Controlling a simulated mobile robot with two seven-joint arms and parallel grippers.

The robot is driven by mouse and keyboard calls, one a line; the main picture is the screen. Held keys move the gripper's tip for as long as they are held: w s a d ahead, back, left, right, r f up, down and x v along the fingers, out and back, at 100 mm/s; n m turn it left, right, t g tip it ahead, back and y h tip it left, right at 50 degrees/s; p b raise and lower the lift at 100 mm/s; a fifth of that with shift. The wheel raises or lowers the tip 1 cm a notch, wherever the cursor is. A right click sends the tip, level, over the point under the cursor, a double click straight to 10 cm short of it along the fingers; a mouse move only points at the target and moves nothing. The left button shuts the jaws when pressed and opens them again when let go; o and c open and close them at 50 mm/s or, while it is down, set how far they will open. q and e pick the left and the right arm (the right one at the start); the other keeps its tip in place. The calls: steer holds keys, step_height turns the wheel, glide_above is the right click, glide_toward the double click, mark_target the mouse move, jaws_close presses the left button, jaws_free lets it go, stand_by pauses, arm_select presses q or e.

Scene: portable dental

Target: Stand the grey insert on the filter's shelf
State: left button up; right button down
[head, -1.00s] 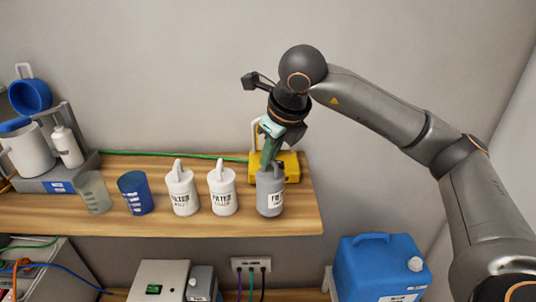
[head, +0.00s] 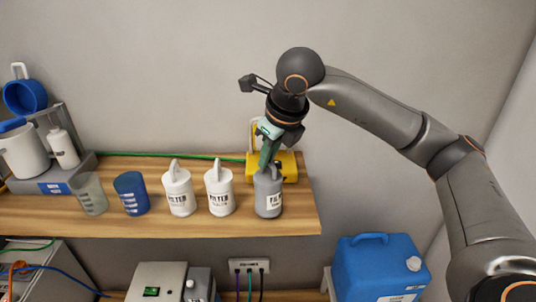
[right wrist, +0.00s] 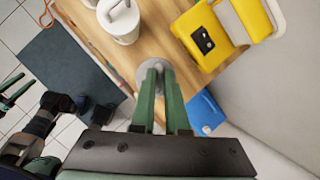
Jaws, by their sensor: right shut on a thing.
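The grey insert (head: 268,196), a grey cylinder with a white "FILTER" label, stands upright at the right end of the wooden shelf (head: 240,229). My right gripper (head: 268,168) comes down on it from above, with its green fingers shut on its top. In the right wrist view the fingers (right wrist: 164,75) close over the grey insert's round top (right wrist: 143,76). The insert appears to be at the shelf surface; I cannot tell whether its base touches.
Two white filter inserts (head: 179,192) (head: 219,192) stand to the left, then a blue cup (head: 132,194) and a clear cup (head: 90,194). A yellow device (head: 286,166) is close behind the grey insert. A blue canister (head: 380,268) is below right.

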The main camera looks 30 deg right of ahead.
steer(key=shift+f+b, duration=0.45)
steer(key=shift+f, duration=0.05)
steer(key=c, duration=1.1)
jaws_free()
steer(key=shift+o, duration=1.3)
